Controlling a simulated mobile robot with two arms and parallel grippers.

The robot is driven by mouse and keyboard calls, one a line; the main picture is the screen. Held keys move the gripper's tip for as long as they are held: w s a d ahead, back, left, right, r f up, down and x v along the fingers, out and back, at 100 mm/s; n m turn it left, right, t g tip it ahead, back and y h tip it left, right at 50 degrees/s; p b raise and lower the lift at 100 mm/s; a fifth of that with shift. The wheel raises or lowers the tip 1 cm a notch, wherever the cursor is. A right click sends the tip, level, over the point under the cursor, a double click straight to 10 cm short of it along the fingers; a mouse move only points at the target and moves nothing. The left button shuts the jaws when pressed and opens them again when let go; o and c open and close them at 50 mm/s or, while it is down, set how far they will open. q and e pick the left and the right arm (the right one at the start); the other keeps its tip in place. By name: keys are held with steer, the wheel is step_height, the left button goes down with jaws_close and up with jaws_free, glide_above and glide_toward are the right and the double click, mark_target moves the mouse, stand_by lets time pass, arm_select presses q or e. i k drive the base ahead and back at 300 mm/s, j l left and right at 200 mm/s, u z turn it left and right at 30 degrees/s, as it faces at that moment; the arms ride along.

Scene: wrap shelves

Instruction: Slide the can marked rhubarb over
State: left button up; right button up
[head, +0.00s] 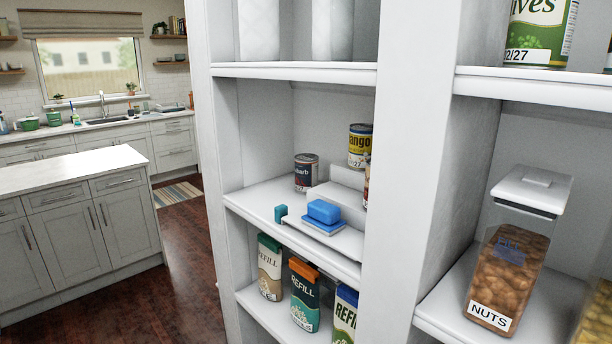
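The rhubarb can (306,173) is a small can with a dark label, on which only the end of the word, "barb", can be read. It stands upright on the middle shelf (255,196), towards the back, just left of a white stepped riser (345,199). A yellow mango can (360,146) stands higher on the riser to its right, partly cut off by the shelf upright. Neither of my grippers is in view.
Refill packs (305,294) stand below. A nuts container (507,275) is right of the upright (405,170). The shelf's left part is clear.

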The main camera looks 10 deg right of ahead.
mark_target(306, 164)
steer(key=i+j+z, duration=0.1)
steer(key=z, duration=0.3)
steer(key=j+z, duration=0.4)
steer(key=i+j+z, duration=0.1)
steer(key=z, duration=0.3)
steer(key=j+z, duration=0.15)
steer(key=j, duration=0.4)
steer(key=j+z, duration=0.15)
steer(key=j, duration=0.4)
steer(key=k+j+z, duration=0.1)
steer(key=j, duration=0.45)
steer(key=k+j+z, duration=0.15)
steer(key=j, duration=0.35)
steer(key=j+z, duration=0.15)
steer(key=j, duration=0.4)
steer(key=k, duration=0.05)
